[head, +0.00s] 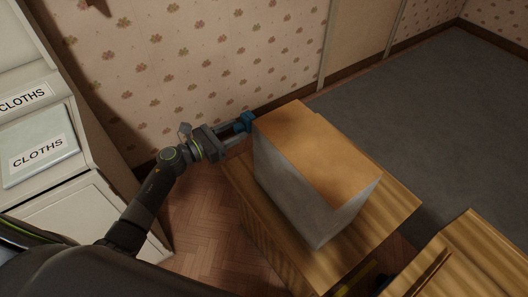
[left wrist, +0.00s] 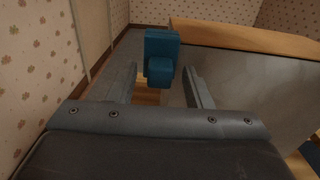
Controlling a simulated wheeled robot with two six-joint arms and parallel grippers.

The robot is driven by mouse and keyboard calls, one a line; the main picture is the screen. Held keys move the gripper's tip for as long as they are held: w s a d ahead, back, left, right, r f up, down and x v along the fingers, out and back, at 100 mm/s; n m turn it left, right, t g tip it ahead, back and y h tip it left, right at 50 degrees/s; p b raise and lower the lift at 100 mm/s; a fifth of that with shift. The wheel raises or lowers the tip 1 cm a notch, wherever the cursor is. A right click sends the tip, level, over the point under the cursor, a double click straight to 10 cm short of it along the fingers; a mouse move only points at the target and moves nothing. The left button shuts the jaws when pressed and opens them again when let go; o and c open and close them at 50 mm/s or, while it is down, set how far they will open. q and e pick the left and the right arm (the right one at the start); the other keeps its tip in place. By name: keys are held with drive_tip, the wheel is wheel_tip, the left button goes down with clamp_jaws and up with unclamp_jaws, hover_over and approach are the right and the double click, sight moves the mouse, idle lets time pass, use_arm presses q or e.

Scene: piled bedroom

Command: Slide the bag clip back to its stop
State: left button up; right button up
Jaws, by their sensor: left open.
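A small blue block-like piece, which looks like the bag clip (head: 246,119), is at the far left corner of a tall grey box with an orange-brown top (head: 315,150). In the left wrist view the blue clip (left wrist: 161,50) stands straight ahead, between the finger lines and left of the box's grey side (left wrist: 255,90). My left gripper (head: 238,133) is open, its fingertips close to the clip. I cannot tell whether a finger touches it. The gripper also shows in the left wrist view (left wrist: 162,82). My right gripper is out of view.
The box stands on a wooden cabinet (head: 395,205). Another wooden piece (head: 480,250) is at the lower right. A white unit with bins labelled CLOTHS (head: 38,150) stands at the left. The patterned wall (head: 200,50) is close behind my gripper. Grey carpet (head: 430,110) is clear at the right.

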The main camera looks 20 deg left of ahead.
use_arm(q)
drive_tip(key=shift+b+v, duration=0.55)
drive_tip(key=shift+v, duration=2.15)
drive_tip(key=s+a+f+n+g+y, duration=0.1)
drive_tip(key=s+a+f+n+y, duration=0.3)
drive_tip(key=f+n, duration=0.55)
drive_tip(key=s+a+f+n+g+y, duration=0.15)
drive_tip(key=s+f+n+y, duration=0.3)
drive_tip(key=f+n, duration=0.5)
drive_tip(key=s+a+f+n+y, duration=0.3)
drive_tip(key=s+a+f+n, duration=0.15)
drive_tip(key=f+n, duration=0.55)
drive_tip(key=s+d+f+n+g, duration=0.2)
drive_tip(key=s+f+n, duration=0.3)
drive_tip(key=s, duration=0.6)
drive_tip(key=s+d+f+n+g, duration=0.3)
drive_tip(key=s+f+n+g, duration=0.2)
drive_tip(key=s, duration=0.6)
drive_tip(key=s+d+f+n+g, duration=0.3)
drive_tip(key=s+f+n, duration=0.2)
drive_tip(key=s, duration=0.6)
wheel_tip(320, 180, down, 3)
drive_tip(key=shift+d+r, duration=0.15)
drive_tip(key=shift+r, duration=0.1)
drive_tip(key=shift+g+y, duration=0.25)
